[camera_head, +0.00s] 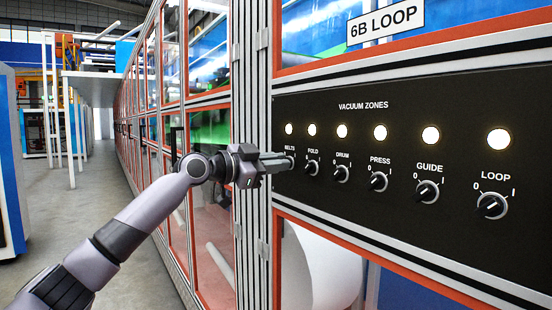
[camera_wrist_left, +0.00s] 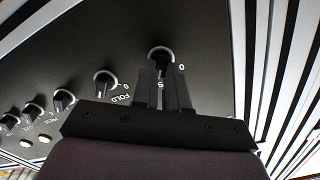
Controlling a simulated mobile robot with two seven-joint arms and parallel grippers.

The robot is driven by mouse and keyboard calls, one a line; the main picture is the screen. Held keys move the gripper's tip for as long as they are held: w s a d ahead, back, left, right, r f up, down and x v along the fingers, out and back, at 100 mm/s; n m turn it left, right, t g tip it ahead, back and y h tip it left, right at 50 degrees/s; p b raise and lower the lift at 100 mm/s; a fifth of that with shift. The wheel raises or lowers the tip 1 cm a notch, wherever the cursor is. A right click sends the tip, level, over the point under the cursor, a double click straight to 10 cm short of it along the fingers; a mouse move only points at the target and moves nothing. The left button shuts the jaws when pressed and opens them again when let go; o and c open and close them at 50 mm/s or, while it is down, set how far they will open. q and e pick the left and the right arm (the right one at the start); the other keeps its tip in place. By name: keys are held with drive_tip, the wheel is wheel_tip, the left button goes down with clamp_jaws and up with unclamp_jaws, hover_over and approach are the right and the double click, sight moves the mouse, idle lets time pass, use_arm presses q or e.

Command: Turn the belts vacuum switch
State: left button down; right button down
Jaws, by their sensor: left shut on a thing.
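The black vacuum zones panel (camera_head: 410,125) carries a row of round switches with lit lamps above them. My right gripper is not in view.
The fold switch (camera_head: 312,168) is close to the right of my gripper, followed by the drum switch (camera_head: 341,174) and others. An aluminium frame post (camera_head: 254,130) stands just left of the panel. A clear aisle (camera_head: 70,215) runs along the left.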

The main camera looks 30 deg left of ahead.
use_arm(q)
drive_tip(key=shift+w+a+n+p, duration=0.1)
drive_tip(key=shift+a+n+p, duration=0.1)
drive_tip(key=shift+n+p, duration=3.05)
drive_tip(key=shift+w+a+n+p, duration=0.15)
drive_tip(key=shift+n+p, duration=1.85)
drive_tip(key=shift+n, duration=2.45)
drive_tip(key=shift+s, duration=0.1)
drive_tip(key=c, duration=1.1)
unclamp_jaws()
drive_tip(key=shift+c, duration=0.2)
